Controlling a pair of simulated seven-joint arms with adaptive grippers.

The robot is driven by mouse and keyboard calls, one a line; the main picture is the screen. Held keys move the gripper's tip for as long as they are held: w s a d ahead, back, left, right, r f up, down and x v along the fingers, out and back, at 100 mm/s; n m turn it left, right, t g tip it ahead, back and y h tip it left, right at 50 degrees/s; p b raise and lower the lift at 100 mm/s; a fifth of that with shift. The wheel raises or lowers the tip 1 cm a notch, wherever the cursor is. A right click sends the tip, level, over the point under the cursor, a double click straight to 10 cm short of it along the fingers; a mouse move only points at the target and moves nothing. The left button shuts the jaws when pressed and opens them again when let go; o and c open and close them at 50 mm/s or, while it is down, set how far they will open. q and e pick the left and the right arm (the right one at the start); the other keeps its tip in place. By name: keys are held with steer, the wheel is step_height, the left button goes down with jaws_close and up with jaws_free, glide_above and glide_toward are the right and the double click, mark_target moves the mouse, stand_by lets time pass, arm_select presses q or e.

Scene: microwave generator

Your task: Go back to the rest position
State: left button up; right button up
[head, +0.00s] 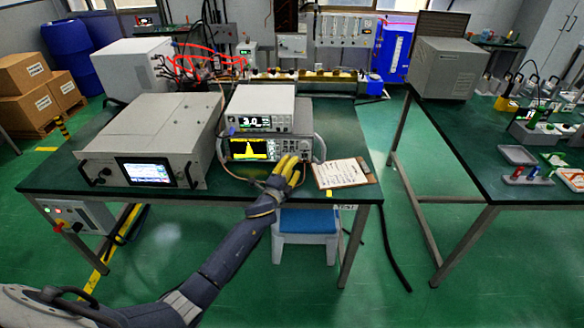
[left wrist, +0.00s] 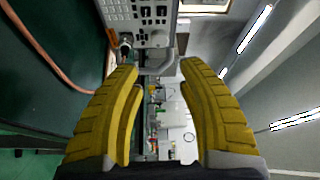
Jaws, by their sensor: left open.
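My left gripper (head: 290,170) reaches in from the lower left to the front edge of the green-topped table, in front of the lower right part of the spectrum instrument (head: 252,148). In the left wrist view, the two yellow fingers of the left gripper (left wrist: 160,95) are spread apart with nothing between them. The instrument's keypad face (left wrist: 140,15) shows beyond the fingertips at the top. The fingers hide part of the instrument's right front in the head view. I cannot tell if they touch it. My right gripper is not in view.
A large grey generator (head: 150,140) with a lit screen stands left of the instrument. A smaller meter (head: 260,108) sits on top of it. A clipboard (head: 340,173) lies to the right. A blue-topped stool (head: 307,222) stands below. A second table (head: 470,170) is at the right.

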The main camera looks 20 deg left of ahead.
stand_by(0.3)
arm_select(q)
steer(key=s+a+f+n+g+y, duration=0.2)
steer(key=s+f+n+g, duration=0.15)
steer(key=s, duration=1.25)
steer(key=s+a+f+n+g+y, duration=0.1)
steer(key=s+f+n+g+y, duration=0.2)
steer(key=s, duration=1.2)
steer(key=s+a+f+n+g+y, duration=0.1)
steer(key=s+a+f+n+g, duration=0.25)
steer(key=s, duration=1.25)
steer(key=s+d+f+g+h, duration=0.1)
steer(key=d+f, duration=0.1)
steer(key=f, duration=0.8)
steer(key=s+d+f+n+g+h, duration=0.1)
steer(key=d+f+g, duration=0.15)
steer(key=f, duration=0.75)
steer(key=d+f+g+h, duration=0.1)
steer(key=d+f, duration=0.1)
steer(key=f, duration=0.8)
steer(key=s+f+n+g+h, duration=0.1)
steer(key=s+f+n+g, duration=0.1)
steer(key=s+f, duration=1.9)
steer(key=shift+s+d+n, duration=0.25)
steer(key=shift+s+n, duration=0.25)
steer(key=shift+s, duration=0.3)
